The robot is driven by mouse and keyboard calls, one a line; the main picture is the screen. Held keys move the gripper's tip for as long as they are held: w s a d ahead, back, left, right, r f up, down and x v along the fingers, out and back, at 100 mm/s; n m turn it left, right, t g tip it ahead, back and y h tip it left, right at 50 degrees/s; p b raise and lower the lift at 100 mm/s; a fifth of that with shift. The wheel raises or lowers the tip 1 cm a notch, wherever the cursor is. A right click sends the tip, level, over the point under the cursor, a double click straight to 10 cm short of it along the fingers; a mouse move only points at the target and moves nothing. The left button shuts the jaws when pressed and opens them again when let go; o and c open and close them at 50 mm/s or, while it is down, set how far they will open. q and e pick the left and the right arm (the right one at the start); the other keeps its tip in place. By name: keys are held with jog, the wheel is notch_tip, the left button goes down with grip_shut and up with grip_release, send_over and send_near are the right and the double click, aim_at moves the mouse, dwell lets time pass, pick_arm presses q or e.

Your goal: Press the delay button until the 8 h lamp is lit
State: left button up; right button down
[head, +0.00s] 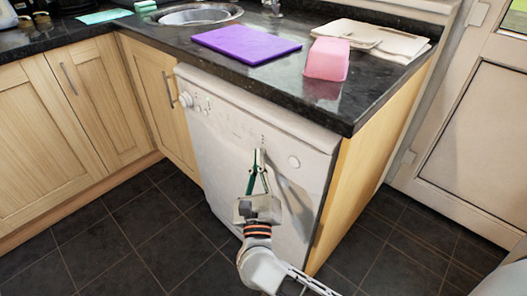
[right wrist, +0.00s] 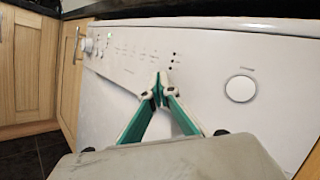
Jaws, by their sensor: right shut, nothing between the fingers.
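The white dishwasher (head: 235,125) stands under the counter, its control panel along the top. My right gripper (head: 259,153) is shut and empty, with its fingertips at the panel; it also shows in the right wrist view (right wrist: 160,88). I cannot tell whether the tips touch the panel. A short column of small dark lamps (right wrist: 172,62) sits just above the fingertips; none looks clearly lit, and their labels are too small to read. The delay button is not distinguishable and may be hidden behind the fingertips. My left gripper is not in view.
A large round button (right wrist: 240,89) is right of the fingertips, and a dial (head: 186,99) is at the panel's left end. The counter above holds a purple board (head: 246,45) and a pink block (head: 327,60). The tiled floor in front is clear.

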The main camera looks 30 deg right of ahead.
jog(key=shift+d, duration=0.2)
dwell(0.4)
jog(key=shift+a, duration=0.1)
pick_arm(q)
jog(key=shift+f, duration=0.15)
pick_arm(e)
jog(key=shift+s+a, duration=0.2)
jog(key=shift+a, duration=0.4)
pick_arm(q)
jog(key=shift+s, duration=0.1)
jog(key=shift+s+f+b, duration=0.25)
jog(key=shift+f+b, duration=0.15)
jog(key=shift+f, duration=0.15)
pick_arm(e)
jog(key=a, duration=0.1)
jog(key=s+a, duration=0.1)
jog(key=a, duration=0.2)
jog(key=shift+s+a, duration=0.35)
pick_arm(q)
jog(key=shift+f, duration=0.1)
